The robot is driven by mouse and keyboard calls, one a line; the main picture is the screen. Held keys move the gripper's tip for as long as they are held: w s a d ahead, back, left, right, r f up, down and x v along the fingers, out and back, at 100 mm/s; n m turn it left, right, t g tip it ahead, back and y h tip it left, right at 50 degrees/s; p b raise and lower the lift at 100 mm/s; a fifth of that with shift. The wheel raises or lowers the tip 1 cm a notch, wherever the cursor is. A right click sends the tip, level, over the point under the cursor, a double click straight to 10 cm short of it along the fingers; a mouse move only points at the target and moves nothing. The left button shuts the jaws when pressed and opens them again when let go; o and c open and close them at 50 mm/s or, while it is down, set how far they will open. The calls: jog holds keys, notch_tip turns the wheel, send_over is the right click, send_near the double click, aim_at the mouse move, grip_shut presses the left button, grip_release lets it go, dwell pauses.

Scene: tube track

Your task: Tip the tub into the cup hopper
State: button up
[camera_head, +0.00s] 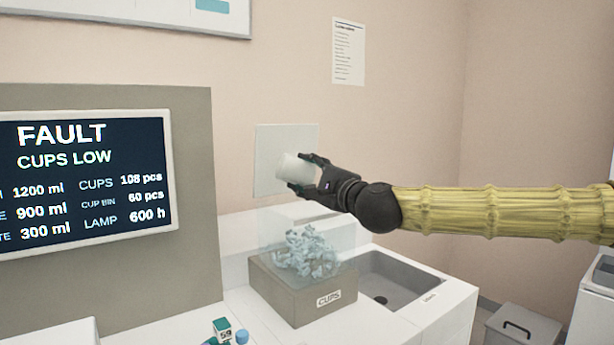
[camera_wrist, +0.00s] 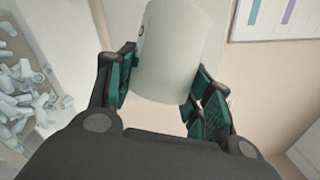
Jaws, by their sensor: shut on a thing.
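My gripper (camera_head: 306,176) is shut on a white tub (camera_head: 291,164), which it holds up in the air, tilted over to the left. In the wrist view the tub (camera_wrist: 172,48) sits between the two green-padded fingers (camera_wrist: 163,85); its inside is hidden. The cup hopper (camera_head: 322,305) is a brown-grey box labelled CUPS with clear walls above it. It stands below the tub, and many pale blue cups (camera_head: 305,251) are heaped in it. The cups also show in the wrist view (camera_wrist: 25,90) at the left.
A sink basin (camera_head: 385,283) lies right of the hopper. A screen (camera_head: 85,170) at the left reads FAULT, CUPS LOW. A pale square panel (camera_head: 268,142) is on the wall behind the tub. Small green and blue items (camera_head: 222,328) lie on the front counter.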

jog(key=shift+r+p, duration=1.15)
jog(key=shift+r, duration=0.9)
jog(key=shift+r+n+p, duration=0.1)
jog(key=shift+n+p, duration=0.2)
jog(key=shift+p, duration=0.2)
jog(key=shift+n+g+p, duration=0.6)
jog(key=shift+n+p, duration=1.1)
jog(key=shift+p, duration=0.35)
jog(key=shift+f, duration=0.3)
jog(key=shift+r+n+h+p, duration=0.15)
jog(key=shift+n+h+p, duration=0.15)
jog(key=shift+n+p, duration=0.5)
jog(key=shift+n+g+h+p, duration=0.4)
jog(key=shift+n+p, duration=0.8)
jog(key=shift+p, duration=0.55)
jog(key=shift+f, duration=0.3)
jog(key=shift+r+n+p, duration=0.1)
jog(key=shift+n+p, duration=0.2)
jog(key=shift+p, duration=0.1)
